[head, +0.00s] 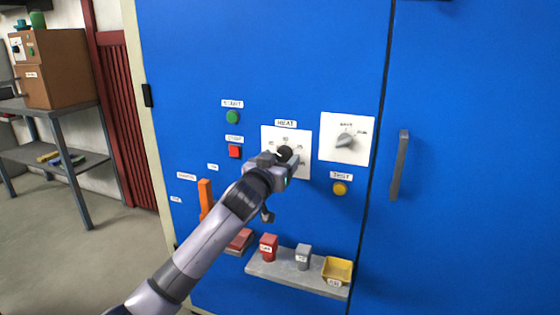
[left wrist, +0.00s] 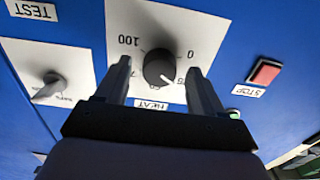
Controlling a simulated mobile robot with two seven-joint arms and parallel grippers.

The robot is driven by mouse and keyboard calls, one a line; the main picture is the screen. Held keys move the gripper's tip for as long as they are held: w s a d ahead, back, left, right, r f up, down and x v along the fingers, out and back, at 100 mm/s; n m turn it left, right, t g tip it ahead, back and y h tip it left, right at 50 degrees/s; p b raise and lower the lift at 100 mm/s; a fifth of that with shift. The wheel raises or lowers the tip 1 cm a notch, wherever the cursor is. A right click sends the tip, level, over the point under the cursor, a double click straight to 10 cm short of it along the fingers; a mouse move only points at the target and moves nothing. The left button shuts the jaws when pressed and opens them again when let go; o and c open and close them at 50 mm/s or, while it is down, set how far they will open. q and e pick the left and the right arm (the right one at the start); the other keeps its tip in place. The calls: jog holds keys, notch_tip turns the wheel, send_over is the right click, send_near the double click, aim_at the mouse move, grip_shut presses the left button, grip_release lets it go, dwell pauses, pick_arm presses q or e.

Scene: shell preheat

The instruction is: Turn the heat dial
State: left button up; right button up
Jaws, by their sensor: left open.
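The heat dial (left wrist: 159,68) is a round black knob on a white plate (head: 304,137) under a HEAT label (head: 286,124). In the head view the dial (head: 285,153) shows just above my left gripper (head: 280,166). In the left wrist view my left gripper (left wrist: 163,88) is open, with one finger on each side of the dial. The fingers look apart from the knob; how near they are in depth I cannot tell. The plate appears upside down there, with numbers such as 0 and 100. My right gripper is in neither view.
A grey selector knob (head: 344,140) sits right of the heat plate. A green START button (head: 232,117), red STOP button (head: 235,152) and yellow TEST button (head: 340,188) are close by. An orange handle (head: 205,197) and a shelf (head: 290,273) with small items are below.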

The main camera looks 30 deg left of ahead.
pick_arm(q)
jog(key=shift+w+a, duration=0.1)
jog(key=shift+w, duration=0.15)
jog(key=shift+c, duration=0.3)
jog(key=c, duration=1)
